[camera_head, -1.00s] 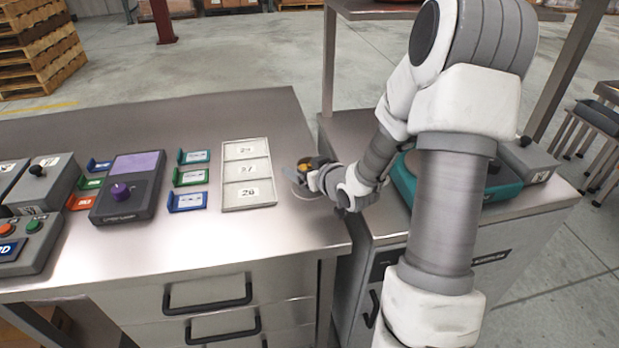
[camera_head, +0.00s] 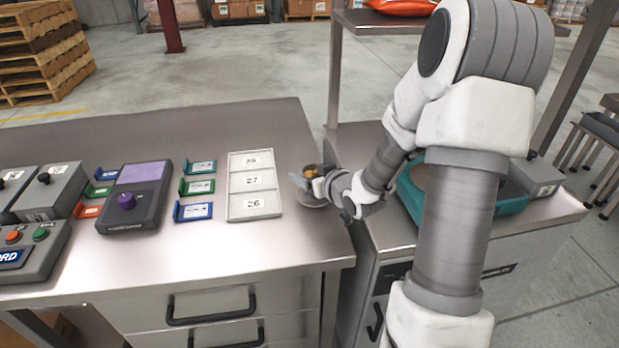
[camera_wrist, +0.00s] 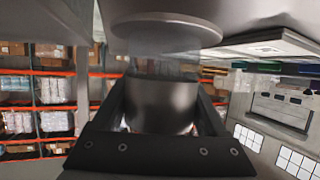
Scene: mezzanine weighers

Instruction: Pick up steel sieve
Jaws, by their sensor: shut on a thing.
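My gripper (camera_head: 308,180) is shut on a grey metal cylinder, the steel sieve, at the right end of the steel bench. In the wrist view the sieve (camera_wrist: 163,106) sits between my dark gripper's fingers (camera_wrist: 160,100). In the head view my gripper hides most of the sieve; a dark rim with something orange shows there. A pale round disc (camera_head: 314,203) lies on the bench just below my gripper. The wrist view, which looks inverted, shows a disc (camera_wrist: 165,30) beyond the sieve; I cannot tell whether they touch.
A numbered tray (camera_head: 235,185) lies left of my gripper, with coloured holders (camera_head: 193,210) and a dark purple-topped device (camera_head: 137,222) further left. A teal-edged unit (camera_head: 512,205) stands on the right-hand cabinet. The bench front (camera_head: 220,255) is clear.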

